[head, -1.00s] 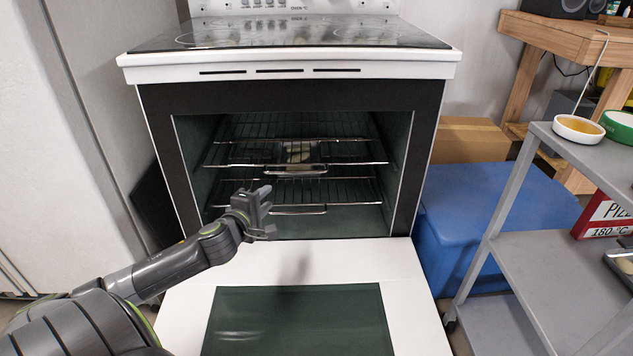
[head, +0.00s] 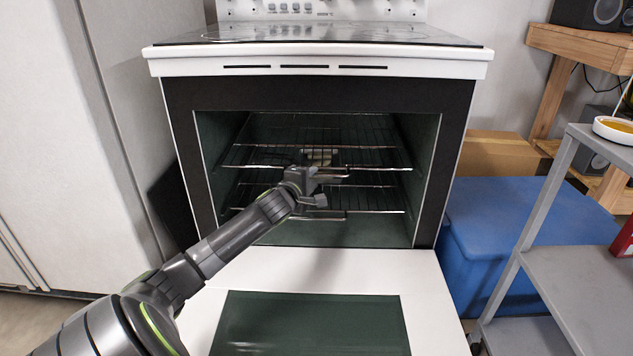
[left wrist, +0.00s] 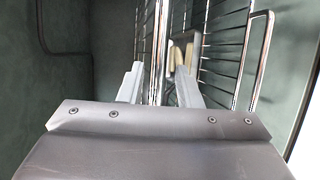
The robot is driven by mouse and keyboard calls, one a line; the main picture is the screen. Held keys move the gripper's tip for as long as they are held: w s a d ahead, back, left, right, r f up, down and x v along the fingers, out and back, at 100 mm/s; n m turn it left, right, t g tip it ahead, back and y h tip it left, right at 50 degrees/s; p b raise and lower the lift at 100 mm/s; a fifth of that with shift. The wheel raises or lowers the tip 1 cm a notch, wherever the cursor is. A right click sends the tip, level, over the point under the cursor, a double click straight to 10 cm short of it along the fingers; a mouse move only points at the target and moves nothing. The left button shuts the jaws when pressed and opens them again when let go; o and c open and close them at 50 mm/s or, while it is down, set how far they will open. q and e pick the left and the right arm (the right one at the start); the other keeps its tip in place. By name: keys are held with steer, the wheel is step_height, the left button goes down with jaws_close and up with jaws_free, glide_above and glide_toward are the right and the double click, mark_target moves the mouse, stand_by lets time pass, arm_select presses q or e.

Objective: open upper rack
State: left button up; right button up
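The oven's upper rack (head: 378,168) is a wire shelf with a bright front bar, inside the open oven. A small pan (head: 319,155) with pale contents rests on it. My left gripper (head: 332,187) is at the rack's front, near the middle, and hides part of the bar. In the left wrist view the fingers (left wrist: 160,78) are apart, with a bright rail (left wrist: 157,45) between them; I see no clear contact. The pan also shows beyond the fingers there (left wrist: 183,50). My right gripper is not in view.
The lower rack (head: 385,208) sits just below. The oven door (head: 225,272) lies open in front, under my left arm. A blue box (head: 510,235) and a grey shelf cart (head: 575,265) stand to the right, a light cabinet wall (head: 60,130) to the left.

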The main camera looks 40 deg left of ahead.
mark_target(316, 175)
arm_select(q)
steer(key=shift+b+x, duration=0.5)
steer(key=shift+x, duration=1.4)
jaws_close()
